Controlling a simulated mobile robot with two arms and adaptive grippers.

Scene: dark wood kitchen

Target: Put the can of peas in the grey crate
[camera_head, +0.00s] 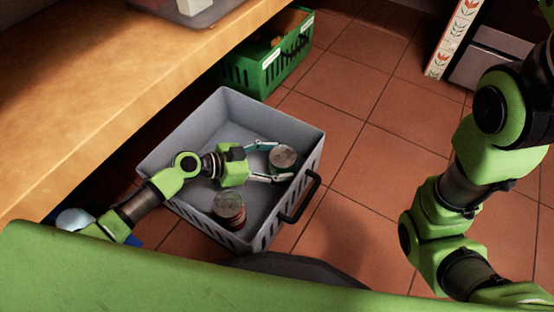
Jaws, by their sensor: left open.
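The grey crate (180,150) stands on the tiled floor beside the wooden counter. Two cans are inside it: one can (283,156) toward the right side and another can (229,205) near the front wall. Their labels are too small to read, so I cannot tell which is the can of peas. My left gripper (281,162) reaches into the crate with its fingers open on either side of the right-hand can; I cannot tell whether they touch it. My right arm shows at the right edge, but its gripper is out of view.
A green crate (258,72) with things in it stands behind the grey one. A wooden counter (100,90) runs along the left, with a tray (205,14) on it. The grey crate has a black handle (300,198) on its right side. Open floor lies to the right.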

